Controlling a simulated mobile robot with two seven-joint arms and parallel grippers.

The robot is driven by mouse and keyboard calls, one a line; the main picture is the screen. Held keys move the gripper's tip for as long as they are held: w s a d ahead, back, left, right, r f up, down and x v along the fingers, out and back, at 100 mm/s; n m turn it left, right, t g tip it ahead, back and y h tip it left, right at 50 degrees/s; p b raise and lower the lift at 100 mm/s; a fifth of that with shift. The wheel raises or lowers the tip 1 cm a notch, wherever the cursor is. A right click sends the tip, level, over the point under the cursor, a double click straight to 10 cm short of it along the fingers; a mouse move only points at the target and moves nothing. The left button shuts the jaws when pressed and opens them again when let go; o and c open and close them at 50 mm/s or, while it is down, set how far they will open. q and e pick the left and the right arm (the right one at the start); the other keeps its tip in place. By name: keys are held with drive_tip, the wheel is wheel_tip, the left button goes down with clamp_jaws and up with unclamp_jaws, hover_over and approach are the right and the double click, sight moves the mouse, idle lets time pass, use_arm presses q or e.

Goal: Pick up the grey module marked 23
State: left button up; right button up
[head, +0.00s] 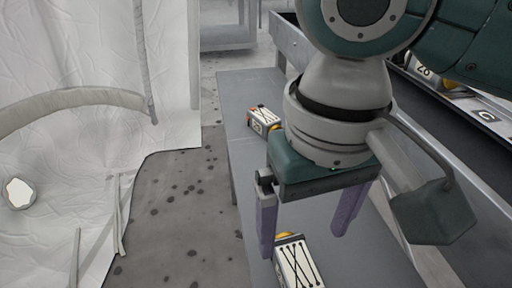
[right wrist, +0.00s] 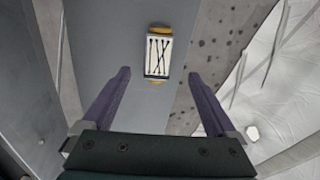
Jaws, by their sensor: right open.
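My right gripper (head: 303,245) is open and empty, its two purple fingers pointing down over the grey bench. A grey-white module with black crossed cords and yellow ends (head: 300,265) lies on the bench below the fingers, cut by the lower picture edge; no number shows on it. In the right wrist view a corded module (right wrist: 158,56) lies ahead of the open fingertips (right wrist: 160,73), about midway between their lines and apart from them. A second similar module (head: 264,120) lies farther along the bench; its end mark looks like 23, but is small. My left gripper is not in view.
The narrow grey bench (head: 240,88) is clear between the two modules. To the right, a dark rack or trough (head: 460,120) holds another marked module (head: 424,70). A white tent wall (head: 80,120) stands at the left, with speckled floor (head: 185,215) between.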

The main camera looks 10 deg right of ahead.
sight(298, 263)
wheel_tip(298, 263, down, 5)
drive_tip(key=shift+r+b, duration=0.2)
drive_tip(key=shift+b, duration=0.55)
wheel_tip(298, 263, down, 5)
drive_tip(key=shift+w+d+f+b, duration=0.1)
drive_tip(key=shift+w+d+b, duration=0.05)
drive_tip(key=shift+b, duration=0.95)
drive_tip(key=shift+c, duration=0.2)
drive_tip(key=c, duration=1.2)
clamp_jaws()
